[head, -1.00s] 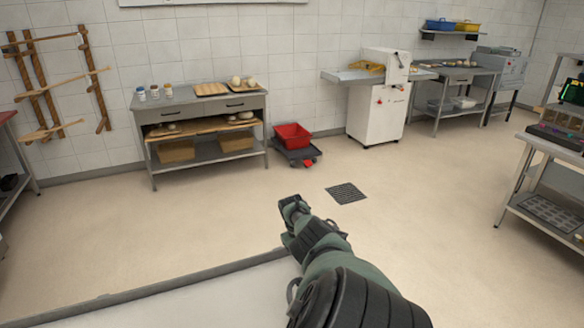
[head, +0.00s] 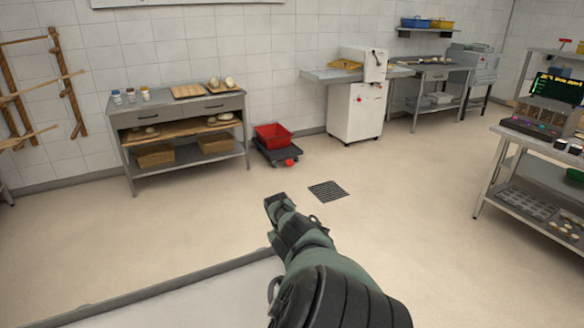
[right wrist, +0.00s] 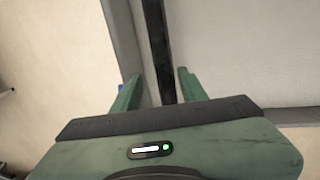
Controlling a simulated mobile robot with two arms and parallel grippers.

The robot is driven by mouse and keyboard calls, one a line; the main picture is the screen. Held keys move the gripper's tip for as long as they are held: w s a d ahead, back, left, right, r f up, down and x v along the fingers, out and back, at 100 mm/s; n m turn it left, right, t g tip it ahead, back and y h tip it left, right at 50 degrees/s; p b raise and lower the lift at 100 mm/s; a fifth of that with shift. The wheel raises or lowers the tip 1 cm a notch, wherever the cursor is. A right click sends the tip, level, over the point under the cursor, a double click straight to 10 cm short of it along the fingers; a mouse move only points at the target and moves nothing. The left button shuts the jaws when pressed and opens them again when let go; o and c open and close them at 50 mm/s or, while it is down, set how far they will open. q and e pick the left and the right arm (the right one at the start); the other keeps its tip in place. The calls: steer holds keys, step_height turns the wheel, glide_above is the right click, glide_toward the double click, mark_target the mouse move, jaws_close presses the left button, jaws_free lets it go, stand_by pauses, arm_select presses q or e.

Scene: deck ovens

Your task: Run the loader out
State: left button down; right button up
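A pale flat surface with a raised grey edge (head: 165,291) lies at the bottom of the head view, under my right arm. I cannot tell for sure that it is the loader. My right gripper (head: 277,206) reaches out past this edge in the head view. In the right wrist view its two green fingers (right wrist: 160,95) are apart, with a dark bar (right wrist: 155,30) running between or behind them. A pale panel (right wrist: 225,50) lies right of the bar. I cannot tell whether the fingers touch the bar. My left gripper is out of view.
A steel table (head: 183,107) with jars and dough stands at the back wall. A red crate (head: 272,136) sits on a low dolly beside it, then a white machine (head: 356,112). A steel rack (head: 497,181) stands right. The floor around the drain (head: 328,191) is clear.

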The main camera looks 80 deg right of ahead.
steer(key=r+p, duration=0.1)
steer(key=r, duration=0.1)
steer(key=r+p, duration=0.4)
steer(key=shift+w+a+r, duration=0.5)
steer(key=shift+w+r, duration=0.05)
steer(key=shift+r, duration=0.25)
